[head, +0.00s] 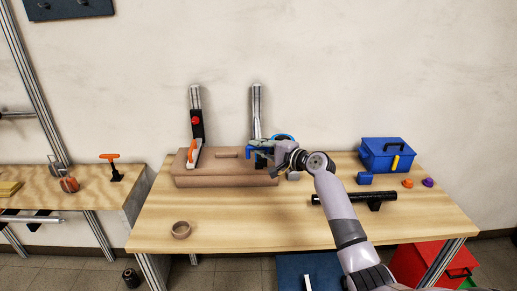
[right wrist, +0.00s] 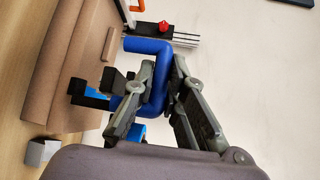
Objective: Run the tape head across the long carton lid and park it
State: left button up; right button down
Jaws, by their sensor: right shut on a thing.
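The long brown carton (head: 225,180) lies on the wooden bench, with a small raised brown strip (head: 227,155) on its lid. My right gripper (head: 268,152) is at the carton's right end, shut on the blue handle of the tape head (head: 256,160). In the right wrist view the blue bent handle (right wrist: 150,46) passes between the fingers of my right gripper (right wrist: 165,82). The tape head's black and blue lower parts (right wrist: 88,94) lie close over the carton (right wrist: 72,60); contact cannot be told. My left gripper is not in view.
Two steel posts (head: 256,105) stand behind the carton; an orange-handled clamp (head: 193,154) is at its left. A tape roll (head: 181,229) lies in front. The front middle is clear.

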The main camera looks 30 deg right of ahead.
jog(key=c, duration=2.1)
grip_release()
jog(key=shift+a+f, duration=0.2)
jog(key=shift+f, duration=0.1)
jog(key=o, duration=0.4)
jog(key=shift+s+r, duration=0.2)
jog(key=shift+s, duration=0.1)
jog(key=shift+o, duration=0.5)
jog(key=shift+w, duration=0.1)
jog(key=v, duration=1.2)
